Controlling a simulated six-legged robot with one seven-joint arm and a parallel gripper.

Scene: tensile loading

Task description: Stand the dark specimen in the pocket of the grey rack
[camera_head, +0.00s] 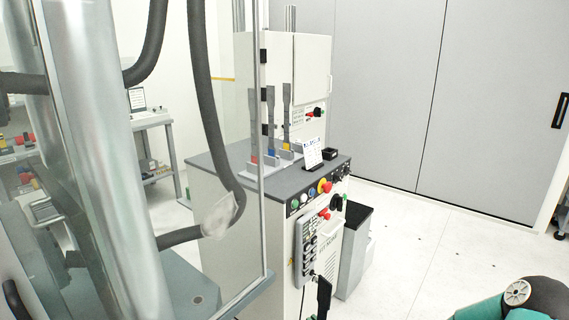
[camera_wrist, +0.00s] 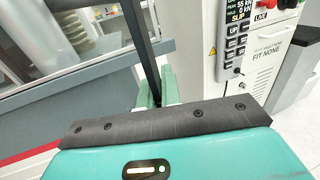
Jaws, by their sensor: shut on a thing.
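The dark specimen (camera_wrist: 140,40) is a long flat bar between the pale green fingers of my gripper (camera_wrist: 157,90) in the wrist view. It extends up and away past the top of that picture. In the head view, a dark upright bar end (camera_head: 323,296), likely the same specimen, shows at the bottom edge in front of the machine cabinet; the gripper is out of that view. The grey rack (camera_head: 262,170) stands on the cabinet's dark top.
A small white sign (camera_head: 313,152) and a black box (camera_head: 330,154) sit right of the rack. Buttons line the cabinet front (camera_head: 325,187), with a control panel (camera_head: 305,245) below. A clear screen and metal column (camera_head: 95,130) fill the left. Floor at right is clear.

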